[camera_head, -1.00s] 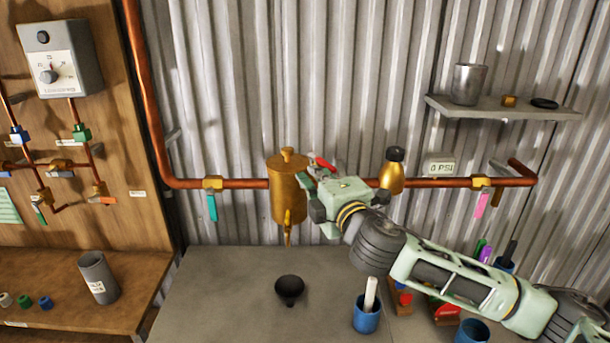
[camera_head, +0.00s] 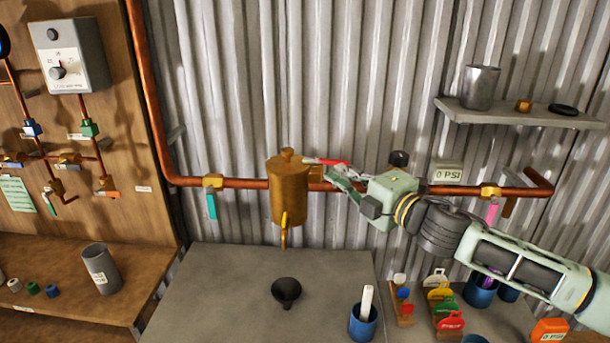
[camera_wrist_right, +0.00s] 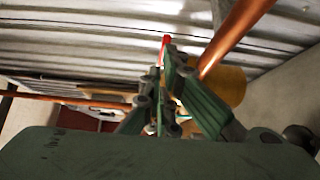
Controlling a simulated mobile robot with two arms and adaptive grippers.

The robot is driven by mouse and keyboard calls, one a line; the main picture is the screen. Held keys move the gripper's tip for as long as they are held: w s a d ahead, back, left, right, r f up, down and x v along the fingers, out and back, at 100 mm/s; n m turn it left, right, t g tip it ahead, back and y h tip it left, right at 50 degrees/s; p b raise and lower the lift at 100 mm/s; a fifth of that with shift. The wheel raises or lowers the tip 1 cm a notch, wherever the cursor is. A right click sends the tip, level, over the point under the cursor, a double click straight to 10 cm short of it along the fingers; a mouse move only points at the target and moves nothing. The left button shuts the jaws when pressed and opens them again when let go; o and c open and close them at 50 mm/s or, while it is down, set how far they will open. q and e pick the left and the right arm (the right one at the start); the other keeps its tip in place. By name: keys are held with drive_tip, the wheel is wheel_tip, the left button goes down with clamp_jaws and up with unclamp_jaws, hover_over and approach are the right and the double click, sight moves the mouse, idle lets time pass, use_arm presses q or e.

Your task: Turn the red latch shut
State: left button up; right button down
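The red latch (camera_head: 334,162) shows in the head view as a nearly level bar at the upper right of the brass canister (camera_head: 288,195) on the copper pipe. My right gripper (camera_head: 335,173) reaches in from the right, its green fingers just below and beside the latch. In the right wrist view the latch (camera_wrist_right: 165,42) shows as a small red strip by the tips of the gripper (camera_wrist_right: 165,65). The fingers lean close together there. I cannot tell whether they touch or grip the latch. My left gripper is not in view.
A teal-handled valve (camera_head: 212,203) and a pink-handled valve (camera_head: 491,208) sit on the pipe. A pressure sign (camera_head: 448,173) is behind my right arm. A black funnel (camera_head: 286,291) and a blue cup (camera_head: 363,322) stand on the grey bench, whose left part is mostly clear.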

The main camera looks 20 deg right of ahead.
drive_tip(key=shift+w+d+r, duration=0.1)
drive_tip(key=shift+w+d, duration=0.15)
drive_tip(key=shift+d, duration=0.35)
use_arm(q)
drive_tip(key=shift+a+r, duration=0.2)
